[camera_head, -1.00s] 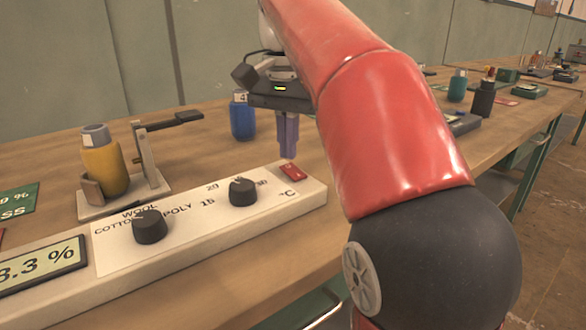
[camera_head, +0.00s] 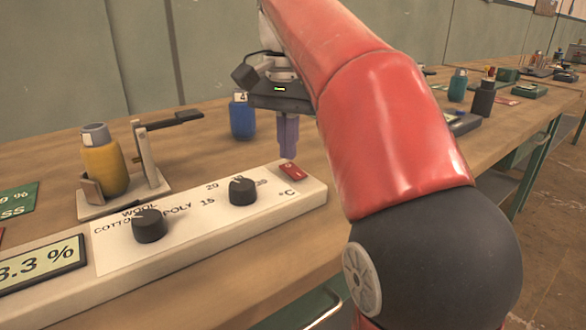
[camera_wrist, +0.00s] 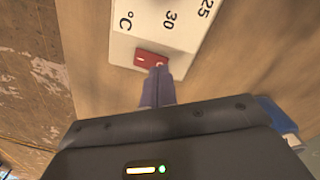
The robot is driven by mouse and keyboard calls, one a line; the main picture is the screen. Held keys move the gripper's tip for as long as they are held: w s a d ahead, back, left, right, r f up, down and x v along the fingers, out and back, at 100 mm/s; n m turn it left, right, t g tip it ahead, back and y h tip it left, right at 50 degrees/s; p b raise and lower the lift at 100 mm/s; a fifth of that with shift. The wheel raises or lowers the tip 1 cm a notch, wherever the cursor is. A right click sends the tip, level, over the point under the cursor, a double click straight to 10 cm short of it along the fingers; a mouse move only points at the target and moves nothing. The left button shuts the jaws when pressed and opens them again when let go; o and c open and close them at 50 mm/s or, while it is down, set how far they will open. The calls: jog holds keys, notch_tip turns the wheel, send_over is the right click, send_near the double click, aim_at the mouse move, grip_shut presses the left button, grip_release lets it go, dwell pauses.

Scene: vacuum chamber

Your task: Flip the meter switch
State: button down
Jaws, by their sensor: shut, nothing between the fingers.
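The meter (camera_head: 200,235) is a long cream panel on the wooden bench, with two black knobs and a display. Its switch is a small red rocker (camera_head: 293,170) at the far right end of the panel, beside the °C mark. In the wrist view the red switch (camera_wrist: 150,60) lies right at my fingertips. My gripper (camera_head: 288,155) points down with its purple fingers shut and empty. In the wrist view my gripper (camera_wrist: 160,72) overlaps the switch's "O" end. The tips look at or touching the switch; contact itself is hard to tell.
The black knobs (camera_head: 243,191) stand up left of the switch. A yellow bottle (camera_head: 104,165) sits in a stand at the left. A blue bottle (camera_head: 242,120) stands just behind my gripper. Dark bottles stand farther right along the bench.

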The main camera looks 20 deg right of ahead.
aim_at(288, 165)
jog(key=shift+f+b, duration=0.55)
jog(key=shift+f, duration=0.25)
dwell(0.4)
notch_tip(288, 165, up, 5)
jog(key=p, duration=0.5)
jog(key=shift+r+p, duration=0.1)
jog(key=shift+p, duration=0.2)
jog(key=shift+r, duration=0.95)
